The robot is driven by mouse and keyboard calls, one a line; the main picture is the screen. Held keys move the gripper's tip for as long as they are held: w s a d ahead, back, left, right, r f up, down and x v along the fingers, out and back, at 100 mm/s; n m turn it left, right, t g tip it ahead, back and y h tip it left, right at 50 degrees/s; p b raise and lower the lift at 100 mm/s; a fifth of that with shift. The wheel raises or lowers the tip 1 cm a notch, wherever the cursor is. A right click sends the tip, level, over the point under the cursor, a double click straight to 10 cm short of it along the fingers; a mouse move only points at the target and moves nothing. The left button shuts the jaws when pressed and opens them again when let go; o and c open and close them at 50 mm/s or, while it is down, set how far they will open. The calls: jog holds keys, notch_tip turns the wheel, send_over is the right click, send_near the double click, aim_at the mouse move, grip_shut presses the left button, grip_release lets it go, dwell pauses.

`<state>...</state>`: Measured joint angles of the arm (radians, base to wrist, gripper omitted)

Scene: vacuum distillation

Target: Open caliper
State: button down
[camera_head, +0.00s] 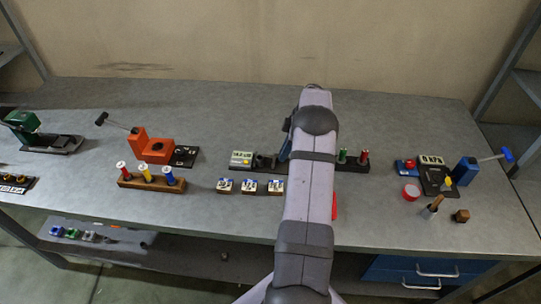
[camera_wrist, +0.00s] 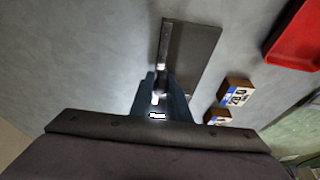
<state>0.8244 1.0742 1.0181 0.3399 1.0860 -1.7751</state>
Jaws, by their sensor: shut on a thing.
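My gripper (camera_wrist: 160,84) shows in the wrist view with its dark blue fingers close together. They are around a narrow dark bar with a shiny part, apparently the caliper (camera_wrist: 163,45), which lies along the left edge of a flat dark plate (camera_wrist: 199,55). The fingers hide the near part of the bar, and I cannot tell its jaw opening.
Small labelled wooden blocks (camera_wrist: 237,92) and a red tray (camera_wrist: 295,38) lie right of the plate. A dark base with a display (camera_head: 242,158) runs behind my arm. An orange device (camera_head: 150,146) stands left, a blue-handled device (camera_head: 466,170) right.

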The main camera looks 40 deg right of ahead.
dwell(0.8)
jog(key=c, duration=1.7)
grip_release()
jog(key=shift+r, duration=0.1)
jog(key=shift+r+p, duration=1.55)
jog(key=shift+r, duration=1.9)
jog(key=shift+a, duration=0.1)
